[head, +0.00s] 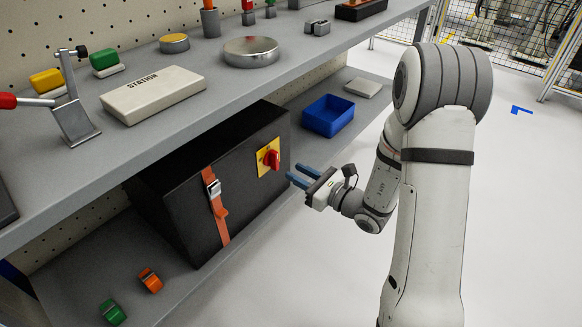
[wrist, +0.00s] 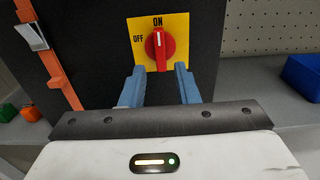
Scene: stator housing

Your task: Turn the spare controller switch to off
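The spare controller is a black box (head: 170,200) on the lower shelf, with an orange strap (head: 218,205) and metal buckle down its front. Its red rotary switch (head: 272,160) sits on a yellow plate (head: 263,153) near the right edge of the front face. In the wrist view the red switch (wrist: 160,47) has its white mark upright, pointing to ON; OFF is printed to the left on the yellow plate (wrist: 178,24). My gripper (head: 297,175) is open and empty. In the wrist view its blue fingers (wrist: 160,76) stand below and to either side of the switch, apart from it.
A blue bin (head: 328,116) and a pale flat block (head: 362,88) are on the lower shelf to the right. Green (head: 112,312) and orange (head: 151,280) clips lie at the lower left. The upper shelf (head: 235,90) overhangs the box. Floor to the right is open.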

